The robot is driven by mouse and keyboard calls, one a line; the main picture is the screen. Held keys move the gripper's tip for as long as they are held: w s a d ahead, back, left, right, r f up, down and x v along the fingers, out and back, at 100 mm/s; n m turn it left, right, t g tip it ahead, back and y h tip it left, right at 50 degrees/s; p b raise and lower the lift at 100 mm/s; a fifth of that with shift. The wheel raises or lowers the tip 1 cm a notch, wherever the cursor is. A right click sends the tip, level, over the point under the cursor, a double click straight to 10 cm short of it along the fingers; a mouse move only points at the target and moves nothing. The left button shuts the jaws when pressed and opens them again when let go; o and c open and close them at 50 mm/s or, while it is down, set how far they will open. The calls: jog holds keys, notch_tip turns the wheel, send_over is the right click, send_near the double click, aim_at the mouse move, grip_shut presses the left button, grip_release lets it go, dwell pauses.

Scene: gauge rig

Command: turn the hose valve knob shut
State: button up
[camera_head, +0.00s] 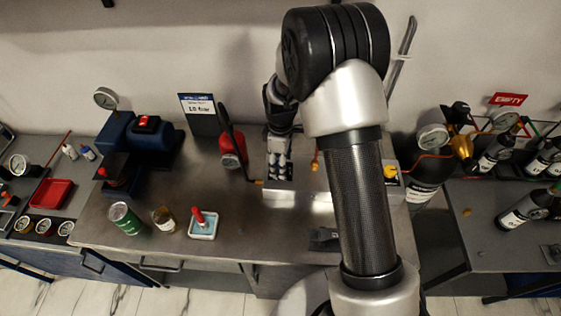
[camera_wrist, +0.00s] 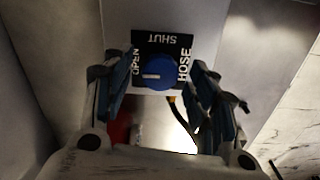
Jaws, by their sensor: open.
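The hose valve knob (camera_wrist: 157,73) is round and blue with a white pointer mark. It sits on a black label plate (camera_wrist: 160,44) reading OPEN, SHUT and HOSE. The mark lies toward the picture's left, on the OPEN side; SHUT is at the top. My gripper (camera_wrist: 163,88) is open, one finger on each side of the knob in the picture, with visible gaps. I cannot tell how deep the fingertips are relative to the knob. In the head view my gripper (camera_head: 279,148) is above a grey metal box (camera_head: 292,195); the knob cannot be made out there.
A red cylinder (camera_head: 231,150) with a dark lever stands left of my gripper. A green can (camera_head: 124,217), a small jar (camera_head: 163,218) and a tray with a red-handled tool (camera_head: 202,225) are nearer the front. A yellow knob (camera_head: 390,173) is right of my arm.

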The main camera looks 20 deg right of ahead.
jog(key=shift+c, duration=0.6)
jog(key=c, duration=1)
jog(key=shift+o, duration=0.2)
jog(key=m, duration=0.4)
jog(key=shift+m, duration=0.4)
jog(key=m, duration=0.4)
jog(key=shift+m+p, duration=0.3)
jog(key=shift+p, duration=0.1)
jog(key=m, duration=0.4)
jog(key=shift+m, duration=2.3)
